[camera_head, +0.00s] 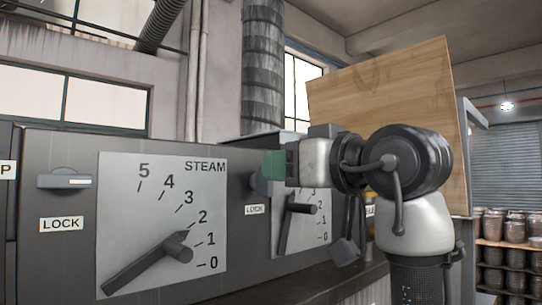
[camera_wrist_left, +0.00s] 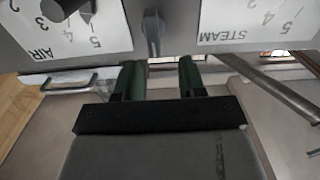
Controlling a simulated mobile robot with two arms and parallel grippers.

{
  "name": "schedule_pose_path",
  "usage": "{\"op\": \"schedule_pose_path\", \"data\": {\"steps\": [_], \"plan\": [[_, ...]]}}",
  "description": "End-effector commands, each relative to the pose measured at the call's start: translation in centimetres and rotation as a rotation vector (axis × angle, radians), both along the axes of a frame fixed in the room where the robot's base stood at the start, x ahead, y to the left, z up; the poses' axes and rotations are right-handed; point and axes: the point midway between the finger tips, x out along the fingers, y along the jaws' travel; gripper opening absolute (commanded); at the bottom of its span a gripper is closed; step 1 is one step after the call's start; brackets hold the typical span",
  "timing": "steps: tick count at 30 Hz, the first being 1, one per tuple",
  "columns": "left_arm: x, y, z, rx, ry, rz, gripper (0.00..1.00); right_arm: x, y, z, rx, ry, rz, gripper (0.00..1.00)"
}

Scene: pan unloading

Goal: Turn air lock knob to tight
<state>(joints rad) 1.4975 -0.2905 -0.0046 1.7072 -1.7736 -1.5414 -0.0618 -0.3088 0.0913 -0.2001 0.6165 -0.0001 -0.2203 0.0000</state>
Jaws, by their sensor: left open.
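The air lock knob (camera_head: 260,184) is on the dark panel, above a LOCK label (camera_head: 254,210) and left of the air dial (camera_head: 302,220). In the head view my left gripper (camera_head: 273,165) partly covers it. In the left wrist view, which is upside down, the knob (camera_wrist_left: 153,34) shows its narrow handle between the AIR and STEAM dials. There my left gripper (camera_wrist_left: 160,68) is open, with two green fingers apart. The knob lies ahead of the gap, and nothing is visibly held. Whether a finger touches it I cannot tell. My right gripper is not in view.
The steam dial (camera_head: 130,205) with its pointer is on the left of the panel. Another lock knob (camera_head: 66,181) is farther left. The air dial's pointer (camera_head: 297,208) sticks out just below my gripper. A wooden board (camera_head: 380,95) stands behind my arm.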

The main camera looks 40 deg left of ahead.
Motion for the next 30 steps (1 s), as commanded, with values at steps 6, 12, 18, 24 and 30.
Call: {"op": "schedule_pose_path", "data": {"steps": [6, 12, 18, 24, 30], "plan": [[0.3, 3.0, 0.1, 0.000, 0.002, 0.002, 0.40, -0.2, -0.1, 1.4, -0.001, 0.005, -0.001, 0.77], [0.3, 3.7, 0.0, 0.001, 0.001, -0.001, 0.40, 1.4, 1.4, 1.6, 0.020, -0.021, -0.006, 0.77], [0.4, 3.7, -0.1, 0.001, 0.001, -0.001, 0.40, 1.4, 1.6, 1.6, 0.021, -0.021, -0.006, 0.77], [0.4, 3.7, 0.0, 0.001, 0.001, 0.000, 0.10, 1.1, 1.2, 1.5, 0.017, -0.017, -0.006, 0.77], [0.3, 3.7, 0.0, 0.001, 0.001, -0.001, 0.00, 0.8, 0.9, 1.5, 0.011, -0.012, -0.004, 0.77]]}}
